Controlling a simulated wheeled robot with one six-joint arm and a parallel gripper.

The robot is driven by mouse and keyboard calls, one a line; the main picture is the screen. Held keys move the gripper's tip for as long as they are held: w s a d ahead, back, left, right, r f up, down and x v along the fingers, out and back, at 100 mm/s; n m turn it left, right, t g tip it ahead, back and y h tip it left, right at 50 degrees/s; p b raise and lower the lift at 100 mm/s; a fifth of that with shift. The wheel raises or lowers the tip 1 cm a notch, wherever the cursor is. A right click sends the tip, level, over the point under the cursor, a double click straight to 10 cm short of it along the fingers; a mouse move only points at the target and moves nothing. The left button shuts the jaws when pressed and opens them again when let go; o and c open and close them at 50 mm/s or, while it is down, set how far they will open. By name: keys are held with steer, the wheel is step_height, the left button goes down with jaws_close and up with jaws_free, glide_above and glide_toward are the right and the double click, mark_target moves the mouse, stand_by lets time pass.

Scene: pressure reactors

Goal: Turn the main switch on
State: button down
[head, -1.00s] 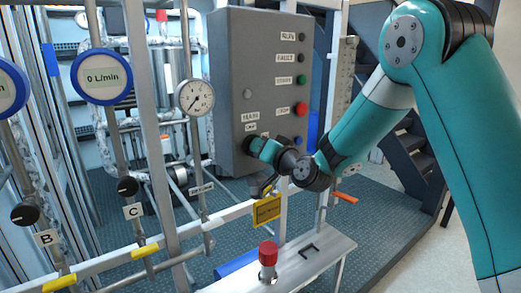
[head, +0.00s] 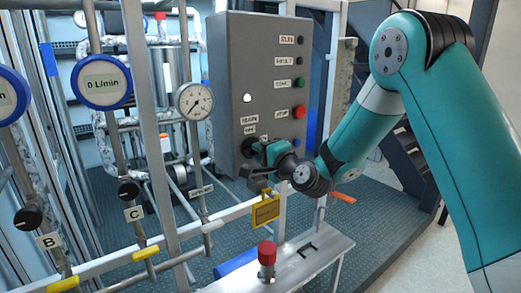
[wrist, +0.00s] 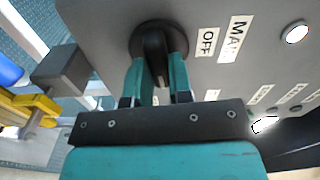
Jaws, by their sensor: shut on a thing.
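The main switch is a black rotary knob (wrist: 154,42) on the front of the grey control box (head: 228,62). The wrist view shows it beside the labels MAIN (wrist: 235,38) and OFF (wrist: 207,42). My gripper (wrist: 157,72) has one teal finger on each side of the knob's grip and is shut on it. In the head view, my gripper (head: 262,153) is at the lower left of the box front and hides part of the knob. A round lamp (head: 247,98) above the switch glows white. It also shows lit in the wrist view (wrist: 296,33).
A green button (head: 300,83) and a red button (head: 299,111) sit on the box's right side. A yellow tag (head: 265,210) hangs below my gripper. A red-capped fitting (head: 267,253) stands on the bench in front. Gauges and pipes fill the left.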

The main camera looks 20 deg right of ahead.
steer(key=shift+m, duration=0.6)
steer(key=c, duration=1)
jaws_free()
steer(key=b+v, duration=1.6)
steer(key=v, duration=0.1)
steer(key=shift+s+d, duration=0.1)
steer(key=shift+s, duration=0.1)
